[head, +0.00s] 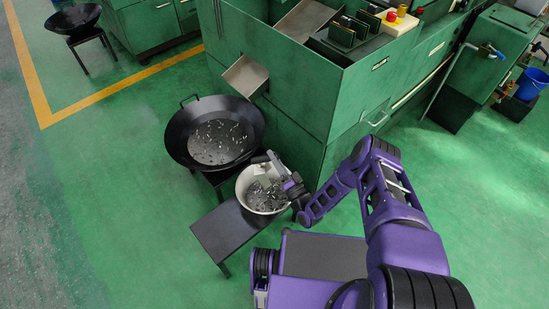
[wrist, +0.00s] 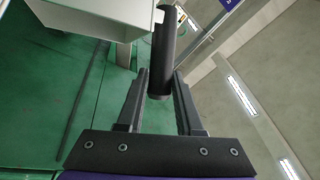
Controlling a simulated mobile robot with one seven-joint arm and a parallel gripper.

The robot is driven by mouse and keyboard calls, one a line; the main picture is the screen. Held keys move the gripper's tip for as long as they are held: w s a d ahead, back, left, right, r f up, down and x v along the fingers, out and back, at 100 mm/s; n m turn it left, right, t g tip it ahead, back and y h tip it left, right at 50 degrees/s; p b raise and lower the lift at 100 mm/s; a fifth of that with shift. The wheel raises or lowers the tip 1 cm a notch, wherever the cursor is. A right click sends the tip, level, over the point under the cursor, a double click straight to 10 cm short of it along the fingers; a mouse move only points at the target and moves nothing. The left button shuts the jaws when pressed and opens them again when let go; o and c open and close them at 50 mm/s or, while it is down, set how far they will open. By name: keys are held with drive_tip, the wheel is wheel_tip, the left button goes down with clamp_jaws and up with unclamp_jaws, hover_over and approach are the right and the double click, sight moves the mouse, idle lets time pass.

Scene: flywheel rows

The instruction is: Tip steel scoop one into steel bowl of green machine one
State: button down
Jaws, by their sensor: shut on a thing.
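My gripper (head: 291,185) is low beside a pale round container (head: 243,197) of small metal pieces on a low dark bench. In the wrist view my gripper (wrist: 160,78) is shut on a dark cylindrical handle (wrist: 164,45), seemingly that of the steel scoop. A pale grey boxy body (wrist: 105,18), likely the scoop's, shows at the top left there. In the head view a small grey scoop part (head: 262,158) shows at the container's far rim; its load cannot be told. A wide dark bowl (head: 177,143) with metal pieces stands just left of the container, below the green machine's chute (head: 245,77).
The low bench (head: 228,235) stands in front of the dark bowl. The green machine (head: 300,85) rises close behind the container. Another dark bowl (head: 72,18) on a stand is far left. A blue bucket (head: 531,84) is at the right. Green floor at left is clear.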

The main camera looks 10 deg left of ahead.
sight(261, 159)
drive_tip(key=a+r+n+p, duration=0.1)
drive_tip(key=a+r+g+p, duration=0.1)
drive_tip(key=p, duration=0.1)
drive_tip(key=a+r+n+p, duration=0.1)
drive_tip(key=a, duration=0.1)
drive_tip(key=shift+s+r+n, duration=0.25)
drive_tip(key=shift+s+n, duration=0.05)
drive_tip(key=shift+a+r+g+p, duration=0.1)
drive_tip(key=shift+a+g+p, duration=0.05)
drive_tip(key=shift+g+p, duration=0.2)
drive_tip(key=shift+a, duration=0.1)
drive_tip(key=shift+s+a+f+n+g+h+p, duration=0.15)
drive_tip(key=shift+a+n+g+h, duration=0.15)
drive_tip(key=shift+a+n, duration=0.4)
drive_tip(key=shift+s+a+f+n+g+h+p, duration=0.1)
drive_tip(key=shift+a+n+g+h+p, duration=0.1)
drive_tip(key=shift+a+n+g, duration=0.45)
drive_tip(key=shift+s+a+f, duration=0.1)
drive_tip(key=shift+a+f, duration=0.15)
drive_tip(key=shift+a, duration=0.45)
